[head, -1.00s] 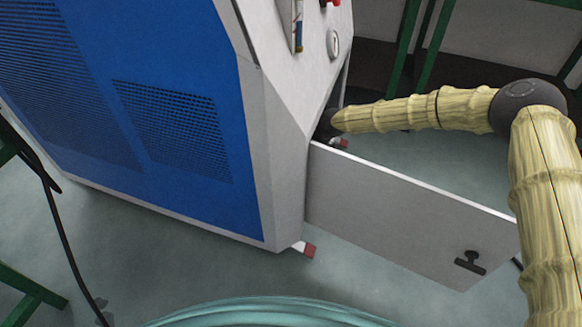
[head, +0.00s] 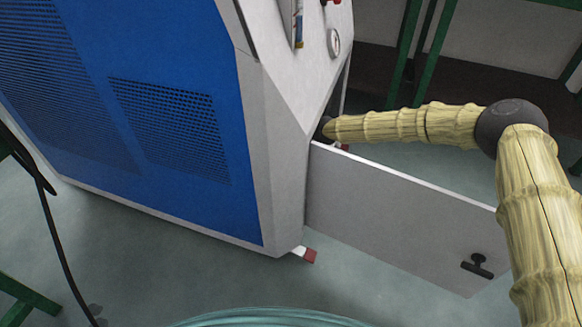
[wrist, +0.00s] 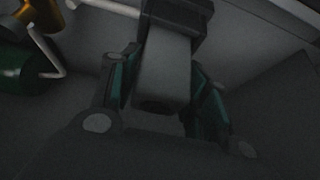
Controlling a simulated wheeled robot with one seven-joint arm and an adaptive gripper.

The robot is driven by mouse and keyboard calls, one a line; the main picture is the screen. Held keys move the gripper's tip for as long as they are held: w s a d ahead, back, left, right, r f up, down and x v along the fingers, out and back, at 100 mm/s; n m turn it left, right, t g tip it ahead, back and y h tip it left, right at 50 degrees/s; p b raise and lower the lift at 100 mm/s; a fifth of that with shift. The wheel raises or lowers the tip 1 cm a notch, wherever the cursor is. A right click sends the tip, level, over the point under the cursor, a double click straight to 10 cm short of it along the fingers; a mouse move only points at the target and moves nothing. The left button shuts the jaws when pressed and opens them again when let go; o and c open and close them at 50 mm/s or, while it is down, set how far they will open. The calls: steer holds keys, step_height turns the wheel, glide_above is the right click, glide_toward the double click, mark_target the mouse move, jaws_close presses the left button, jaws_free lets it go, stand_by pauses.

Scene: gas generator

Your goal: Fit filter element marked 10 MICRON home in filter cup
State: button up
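In the wrist view, a plain grey cylindrical piece (wrist: 163,70), which looks like the filter element, stands between the two fingers of my gripper (wrist: 166,82). The green-padded fingers close on its sides. Its near end is dark, and no 10 MICRON marking can be read. Its far end meets a dark block-like part (wrist: 178,16), possibly the filter cup; I cannot tell how deep it sits there. In the head view my gripper is hidden inside the generator (head: 272,150), behind its side edge.
The generator's grey door (head: 400,220) hangs open below my forearm. In the dim wrist view, a brass and green part (wrist: 25,40) and a pale pipe (wrist: 105,8) lie close by. Green stand legs (head: 425,50) are behind. A teal hose coil (head: 270,318) lies in front.

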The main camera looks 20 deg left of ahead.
steer(key=shift+o, duration=0.7)
steer(key=p+v, duration=0.5)
steer(key=v, duration=0.7)
steer(key=shift+d, duration=0.1)
